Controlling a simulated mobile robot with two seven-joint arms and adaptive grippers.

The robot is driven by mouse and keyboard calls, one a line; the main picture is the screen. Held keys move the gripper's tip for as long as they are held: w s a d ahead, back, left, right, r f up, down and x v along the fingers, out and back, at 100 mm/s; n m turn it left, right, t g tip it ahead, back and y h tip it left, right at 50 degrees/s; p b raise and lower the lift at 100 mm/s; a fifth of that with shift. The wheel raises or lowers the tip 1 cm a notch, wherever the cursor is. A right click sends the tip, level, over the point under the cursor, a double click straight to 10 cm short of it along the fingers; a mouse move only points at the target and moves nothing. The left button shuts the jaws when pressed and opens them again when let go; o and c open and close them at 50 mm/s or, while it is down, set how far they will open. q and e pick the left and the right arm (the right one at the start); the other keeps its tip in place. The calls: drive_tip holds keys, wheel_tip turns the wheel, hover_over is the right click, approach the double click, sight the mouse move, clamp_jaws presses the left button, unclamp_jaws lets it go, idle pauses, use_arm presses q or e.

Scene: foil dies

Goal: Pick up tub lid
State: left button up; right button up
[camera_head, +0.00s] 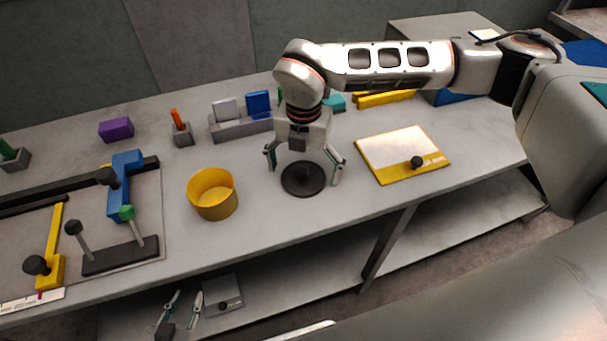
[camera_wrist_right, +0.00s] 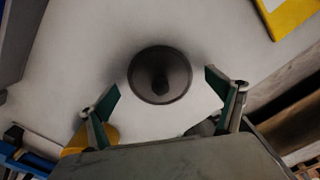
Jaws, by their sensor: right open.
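The tub lid (camera_head: 302,188) is a dark round disc with a small knob in its middle, lying flat on the bench. It also shows in the right wrist view (camera_wrist_right: 160,60). My right gripper (camera_head: 304,172) is open and points down over the lid, its fingers on either side and apart from it. In the wrist view the lid lies between and just beyond the fingertips (camera_wrist_right: 163,88). A yellow tub (camera_head: 213,202) stands open to the left of the lid. My left gripper (camera_head: 183,300) is low in front of the bench, its fingers apart and empty.
A white and yellow board (camera_head: 398,150) with a black knob lies right of the lid. A grey rack (camera_head: 240,126) with blocks stands behind. A fixture with levers (camera_head: 120,257) fills the left. Bare bench surrounds the lid; its front edge is close. A shelf (camera_head: 450,228) runs below.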

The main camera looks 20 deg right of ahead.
drive_tip(key=c, duration=1.1)
drive_tip(key=shift+s, duration=0.1)
drive_tip(key=c, duration=0.4)
drive_tip(key=shift+o, duration=0.2)
drive_tip(key=shift+f, duration=0.1)
